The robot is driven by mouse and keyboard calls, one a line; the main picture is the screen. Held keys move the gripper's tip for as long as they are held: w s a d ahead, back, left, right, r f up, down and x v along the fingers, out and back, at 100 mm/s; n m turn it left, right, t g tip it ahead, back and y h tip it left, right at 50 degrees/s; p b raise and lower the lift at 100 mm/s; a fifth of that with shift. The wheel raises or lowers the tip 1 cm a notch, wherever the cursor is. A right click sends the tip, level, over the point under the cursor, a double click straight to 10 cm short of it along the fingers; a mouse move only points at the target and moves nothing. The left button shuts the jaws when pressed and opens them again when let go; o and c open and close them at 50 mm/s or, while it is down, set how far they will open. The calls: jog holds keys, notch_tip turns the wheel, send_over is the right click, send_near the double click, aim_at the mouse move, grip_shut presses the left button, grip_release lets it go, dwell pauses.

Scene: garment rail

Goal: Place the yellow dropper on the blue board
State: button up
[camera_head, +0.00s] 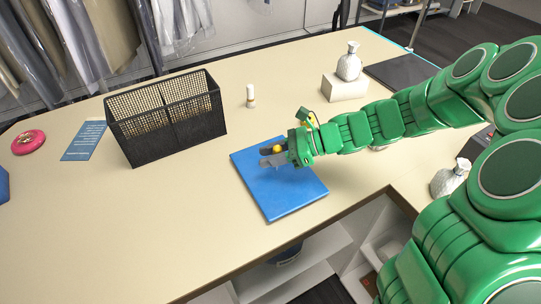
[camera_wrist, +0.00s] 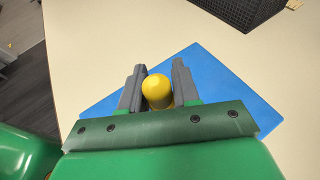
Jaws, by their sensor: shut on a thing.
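The blue board (camera_head: 284,197) lies flat on the table near its front edge, and it also shows in the wrist view (camera_wrist: 222,80) beneath my gripper. My gripper (camera_head: 273,156) is over the upper part of the board. In the wrist view my gripper (camera_wrist: 157,82) has its grey fingers on either side of the yellow dropper (camera_wrist: 157,90). Only the dropper's rounded yellow end shows there. In the head view a small bit of the yellow dropper (camera_head: 278,149) shows between the fingers. I cannot tell whether the dropper touches the board.
A black mesh basket (camera_head: 165,130) stands left of the board. A small white bottle (camera_head: 250,96) stands behind it. A white vase (camera_head: 349,62) sits on a pale block (camera_head: 344,88) at the back. Another vase (camera_head: 449,179) is at the right. A pink round object (camera_head: 28,142) lies far left.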

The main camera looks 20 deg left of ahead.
jog(key=shift+f, duration=0.25)
jog(key=shift+f, duration=0.1)
jog(key=o, duration=1)
jog(key=v, duration=1.2)
jog(key=s+d+r+n+h, duration=0.1)
jog(key=s+d+n+h, duration=0.3)
jog(key=s, duration=0.5)
jog(key=s+d+r+n+t+h, duration=0.1)
jog(key=s+d+r+n+h, duration=0.1)
jog(key=s+d+n+h, duration=0.2)
jog(key=s+d+r+n+t+h, duration=0.1)
jog(key=s+d+n+h, duration=0.4)
jog(key=s+d, duration=0.6)
jog(key=s+r+n, duration=0.1)
jog(key=s, duration=0.2)
jog(key=shift+s+n, duration=0.15)
jog(key=shift+n, duration=0.25)
